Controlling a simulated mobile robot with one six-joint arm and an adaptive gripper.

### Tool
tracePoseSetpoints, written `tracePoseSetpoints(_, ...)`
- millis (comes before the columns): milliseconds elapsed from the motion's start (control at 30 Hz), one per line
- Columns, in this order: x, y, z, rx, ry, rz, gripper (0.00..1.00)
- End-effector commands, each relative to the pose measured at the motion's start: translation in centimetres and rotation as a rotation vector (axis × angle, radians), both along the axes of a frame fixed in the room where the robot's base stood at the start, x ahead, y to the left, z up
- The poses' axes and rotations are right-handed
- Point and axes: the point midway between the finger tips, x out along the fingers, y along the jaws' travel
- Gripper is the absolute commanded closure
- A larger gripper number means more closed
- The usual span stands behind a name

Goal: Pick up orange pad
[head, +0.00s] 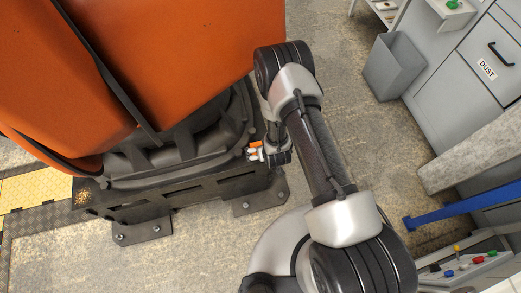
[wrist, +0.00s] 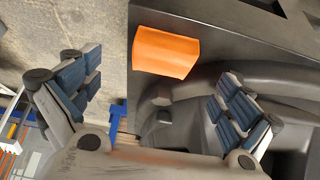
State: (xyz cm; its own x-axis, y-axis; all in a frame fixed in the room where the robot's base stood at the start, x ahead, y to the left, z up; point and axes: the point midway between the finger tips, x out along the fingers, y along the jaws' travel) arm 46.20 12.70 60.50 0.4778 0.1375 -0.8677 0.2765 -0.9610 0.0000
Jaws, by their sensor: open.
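The orange pad (wrist: 165,52) shows in the wrist view as a small orange block on the dark grey base of the big machine, near its edge. My gripper (wrist: 155,80) is open, with its blue-padded fingers spread to the left and right. The pad lies between and just beyond the fingertips in the picture, and neither finger is seen touching it. In the head view, a small patch of orange (head: 256,144) shows beside my gripper (head: 254,153) at the machine's base; most of the pad is hidden there.
The large orange machine (head: 190,50) rises close to my gripper on a black base (head: 190,190). Concrete floor (head: 365,140) lies open to the right. A grey bin (head: 394,66), a drawer cabinet (head: 480,70) and a blue bar (head: 465,205) stand farther right.

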Motion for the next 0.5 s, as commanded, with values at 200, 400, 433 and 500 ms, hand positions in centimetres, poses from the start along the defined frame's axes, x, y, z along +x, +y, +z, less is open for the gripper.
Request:
tracePoseSetpoints(200,0.8,0.4,-1.3,0.001,-0.003,0.0,0.01)
tracePoseSetpoints(400,2.3,1.2,-4.1,0.0,0.0,-0.001,0.01)
tracePoseSetpoints(433,2.5,1.2,-4.3,0.0,0.0,-0.001,0.01)
tracePoseSetpoints(500,2.8,1.3,-4.8,0.001,-0.001,-0.001,0.01)
